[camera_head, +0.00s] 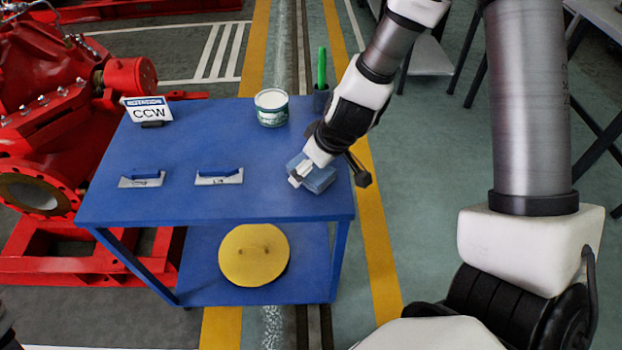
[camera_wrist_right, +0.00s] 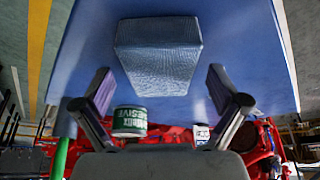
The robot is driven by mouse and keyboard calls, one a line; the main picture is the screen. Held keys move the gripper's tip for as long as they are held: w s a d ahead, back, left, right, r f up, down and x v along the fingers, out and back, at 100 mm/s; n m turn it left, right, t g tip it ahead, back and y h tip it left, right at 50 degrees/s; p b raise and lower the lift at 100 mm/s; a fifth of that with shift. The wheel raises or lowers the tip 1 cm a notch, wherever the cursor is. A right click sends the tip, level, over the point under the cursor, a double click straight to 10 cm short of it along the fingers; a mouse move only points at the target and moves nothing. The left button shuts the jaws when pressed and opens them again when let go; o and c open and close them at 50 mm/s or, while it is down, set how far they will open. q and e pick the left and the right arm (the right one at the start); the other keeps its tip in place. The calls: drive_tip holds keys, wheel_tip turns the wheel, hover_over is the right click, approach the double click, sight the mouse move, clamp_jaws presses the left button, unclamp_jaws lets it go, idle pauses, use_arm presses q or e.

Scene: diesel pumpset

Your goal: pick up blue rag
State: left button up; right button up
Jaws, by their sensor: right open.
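The blue rag (camera_head: 320,180) is a folded, textured block at the right front part of the blue table (camera_head: 200,205). My right gripper (camera_head: 301,174) is over the rag and partly hides it in the head view. In the right wrist view the rag (camera_wrist_right: 158,55) lies ahead of the spread fingers, roughly centred between them. The fingers are apart and hold nothing. I cannot tell how far they are above the rag. My left gripper is not in view.
A white and green can (camera_head: 271,108) and a dark cup (camera_head: 321,97) with a green stick stand behind the rag. Two metal pieces with blue tops (camera_head: 219,176) and a CCW sign (camera_head: 148,110) are to the left. A yellow disc (camera_head: 253,255) is on the lower shelf.

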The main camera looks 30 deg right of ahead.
drive_tip(key=shift+w+f, duration=0.3)
drive_tip(key=shift+f, duration=0.05)
drive_tip(key=shift+s+r, duration=0.1)
drive_tip(key=shift+s, duration=0.05)
drive_tip(key=shift+f, duration=0.3)
drive_tip(key=c, duration=1.3)
drive_tip(key=shift+c, duration=0.2)
